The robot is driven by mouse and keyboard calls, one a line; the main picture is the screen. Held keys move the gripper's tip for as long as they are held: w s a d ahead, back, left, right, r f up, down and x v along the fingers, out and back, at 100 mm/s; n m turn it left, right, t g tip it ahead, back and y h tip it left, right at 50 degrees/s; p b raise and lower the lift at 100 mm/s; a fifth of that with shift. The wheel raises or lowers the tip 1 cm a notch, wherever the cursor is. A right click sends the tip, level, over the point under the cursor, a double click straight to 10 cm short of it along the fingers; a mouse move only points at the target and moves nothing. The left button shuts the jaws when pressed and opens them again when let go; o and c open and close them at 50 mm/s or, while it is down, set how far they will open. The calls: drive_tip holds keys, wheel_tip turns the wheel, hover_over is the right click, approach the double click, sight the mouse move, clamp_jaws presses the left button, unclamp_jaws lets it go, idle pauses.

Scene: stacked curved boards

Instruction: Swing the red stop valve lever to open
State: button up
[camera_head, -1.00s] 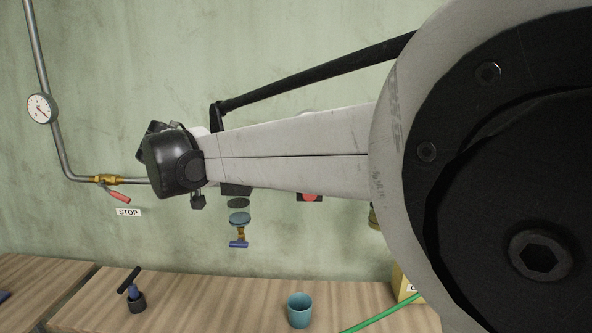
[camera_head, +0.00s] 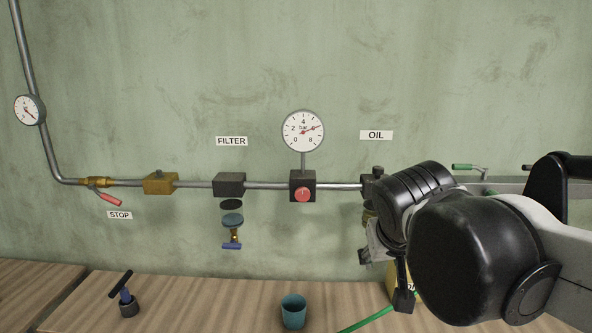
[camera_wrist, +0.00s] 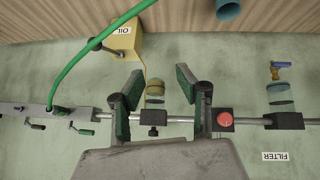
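The red stop valve lever (camera_head: 107,198) hangs from a brass valve (camera_head: 95,182) on the wall pipe at the left of the head view. It slants down to the right, at an angle to the pipe, above the STOP label (camera_head: 119,215). It is not in the wrist view. My gripper (camera_wrist: 160,88) is open and empty in the wrist view, its two green-padded fingers apart, with the oiler (camera_wrist: 154,100) showing between them. In the head view it is at the right, partly hidden by my wrist, far from the lever.
Between lever and gripper, the pipe carries a brass block (camera_head: 160,183), a filter (camera_head: 230,185) and a regulator with a red knob (camera_head: 302,194) under a gauge (camera_head: 303,131). The wall before the lever is clear.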

drive_tip(key=shift+m+y, duration=0.3)
drive_tip(key=shift+y, duration=0.4)
drive_tip(key=s+d+f, duration=0.1)
drive_tip(key=s+f, duration=0.1)
drive_tip(key=s, duration=0.1)
drive_tip(key=s+d+f, duration=0.2)
drive_tip(key=s+f, duration=0.1)
drive_tip(key=s, duration=0.1)
drive_tip(key=s+d+f, duration=0.1)
drive_tip(key=s+f, duration=0.2)
drive_tip(key=s, duration=0.1)
drive_tip(key=shift+s+d, duration=0.15)
drive_tip(key=shift+s, duration=0.1)
drive_tip(key=shift+c, duration=0.2)
drive_tip(key=shift+s+f, duration=0.15)
drive_tip(key=shift+s, duration=0.05)
drive_tip(key=shift+c, duration=1.2)
